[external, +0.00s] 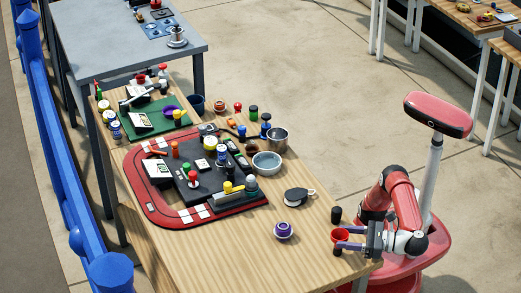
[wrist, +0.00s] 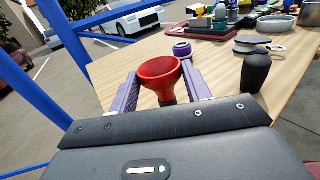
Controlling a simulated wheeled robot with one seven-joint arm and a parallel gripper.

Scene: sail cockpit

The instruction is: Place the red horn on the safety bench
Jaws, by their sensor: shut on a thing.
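The red horn (external: 340,235) has a wide red bell and a dark lower part. My gripper (external: 346,238) is shut on it at the near right end of the long wooden table (external: 240,262). In the wrist view the red horn (wrist: 160,72) sits upright between the two purple fingers (wrist: 160,90), bell up. Its lower end is partly hidden by my gripper, so I cannot tell whether it touches the table. No label marks the safety bench; a grey-topped table (external: 100,35) stands beyond the wooden table's far end.
A black rounded piece (wrist: 256,72) stands right of my gripper. A purple round piece (external: 283,230), a black disc-like item (external: 296,197) and a bowl (external: 266,163) are farther along. A red-edged tray (external: 150,205) holds several pieces. A blue railing (external: 65,170) runs along the left.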

